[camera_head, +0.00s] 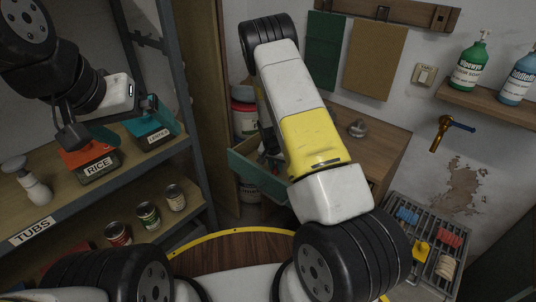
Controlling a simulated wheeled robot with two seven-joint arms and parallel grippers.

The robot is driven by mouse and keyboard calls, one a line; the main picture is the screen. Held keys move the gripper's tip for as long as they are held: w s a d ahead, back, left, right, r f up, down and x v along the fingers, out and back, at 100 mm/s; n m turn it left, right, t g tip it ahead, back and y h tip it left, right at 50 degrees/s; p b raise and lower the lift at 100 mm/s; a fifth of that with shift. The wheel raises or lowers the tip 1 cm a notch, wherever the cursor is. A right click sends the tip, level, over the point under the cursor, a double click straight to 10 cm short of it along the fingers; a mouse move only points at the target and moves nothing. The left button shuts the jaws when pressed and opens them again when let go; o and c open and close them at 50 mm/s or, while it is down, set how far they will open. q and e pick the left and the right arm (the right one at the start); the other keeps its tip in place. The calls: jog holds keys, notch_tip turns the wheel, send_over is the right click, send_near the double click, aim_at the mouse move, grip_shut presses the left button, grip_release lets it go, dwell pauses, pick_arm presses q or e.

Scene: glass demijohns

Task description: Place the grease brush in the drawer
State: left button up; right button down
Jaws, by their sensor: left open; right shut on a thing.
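A teal drawer (250,178) stands pulled out from the wooden cabinet, left of my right arm. Small items lie inside it, too small and too covered to name. I cannot make out the grease brush. My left gripper (88,130) is open and empty, at the upper left, close above the orange bin labelled RICE (88,163).
Cans (148,215) stand on the lower shelf. A metal rack (450,215) with coloured brushes is at right. The cabinet top (385,140) is mostly clear.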

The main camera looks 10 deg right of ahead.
jog(key=shift+f, duration=0.95)
jog(key=c, duration=1.3)
grip_release()
jog(key=shift+f, duration=0.15)
jog(key=s+a+r+n+y, duration=0.1)
jog(key=s+r, duration=0.4)
jog(key=r, duration=0.7)
jog(key=s+a+r+n+t+y, duration=0.15)
jog(key=s+r, duration=0.25)
jog(key=r, duration=0.8)
jog(key=s+a+r+y, duration=0.1)
jog(key=s+r, duration=0.4)
jog(key=r, duration=0.7)
jog(key=s+r+n, duration=0.1)
jog(key=s+r, duration=0.2)
jog(key=s, duration=0.3)
jog(key=s+r+n+t, duration=0.1)
jog(key=s+r, duration=0.2)
jog(key=s, duration=0.3)
jog(key=s+r+n, duration=0.2)
jog(key=s+r, duration=0.2)
jog(key=s, duration=0.2)
jog(key=shift+s+a+t, duration=0.3)
jog(key=shift+a+t, duration=0.05)
